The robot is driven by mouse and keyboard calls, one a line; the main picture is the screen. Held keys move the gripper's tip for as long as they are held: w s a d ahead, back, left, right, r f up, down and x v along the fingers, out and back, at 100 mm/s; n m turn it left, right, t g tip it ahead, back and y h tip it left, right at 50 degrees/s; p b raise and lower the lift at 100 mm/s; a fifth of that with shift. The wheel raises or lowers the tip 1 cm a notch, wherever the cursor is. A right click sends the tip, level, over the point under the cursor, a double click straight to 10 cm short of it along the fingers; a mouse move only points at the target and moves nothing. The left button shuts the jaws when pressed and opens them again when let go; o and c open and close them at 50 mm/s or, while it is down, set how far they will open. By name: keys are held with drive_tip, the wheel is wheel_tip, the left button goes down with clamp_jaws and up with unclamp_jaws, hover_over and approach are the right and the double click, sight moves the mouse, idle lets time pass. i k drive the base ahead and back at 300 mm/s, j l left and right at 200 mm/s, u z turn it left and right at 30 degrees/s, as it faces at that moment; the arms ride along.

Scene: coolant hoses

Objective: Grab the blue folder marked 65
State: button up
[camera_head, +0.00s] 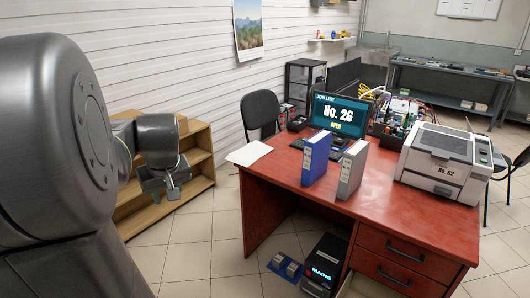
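A blue folder (316,158) stands upright on the red desk (405,215), near its left part. A number on its spine is too small to read. A grey folder (351,170) stands upright just right of it, with a small gap between them. My gripper (169,194) hangs left of the desk, in front of a wooden shelf and well apart from both folders. I see nothing held in it, but its fingers are too small to tell whether they are open or shut.
A monitor (340,113) reading "No. 26 OPEN" and a keyboard are behind the folders. A printer (446,160) marked No. 62 stands at the right. Paper (249,153) lies at the left corner. A black chair (262,112) and a low wooden shelf (198,150) stand left.

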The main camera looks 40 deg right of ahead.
sight(316, 148)
drive_tip(key=i+j+z, duration=0.1)
drive_tip(key=i+z, duration=0.15)
drive_tip(key=i, duration=0.2)
drive_tip(key=i+j+z, duration=0.3)
drive_tip(key=i, duration=0.15)
drive_tip(key=i+j+z, duration=0.25)
drive_tip(key=i, duration=0.15)
drive_tip(key=i+l+z, duration=0.2)
drive_tip(key=z, duration=0.2)
drive_tip(key=i+l+z, duration=0.1)
drive_tip(key=i+z, duration=0.45)
drive_tip(key=z, duration=0.2)
drive_tip(key=i+z, duration=0.5)
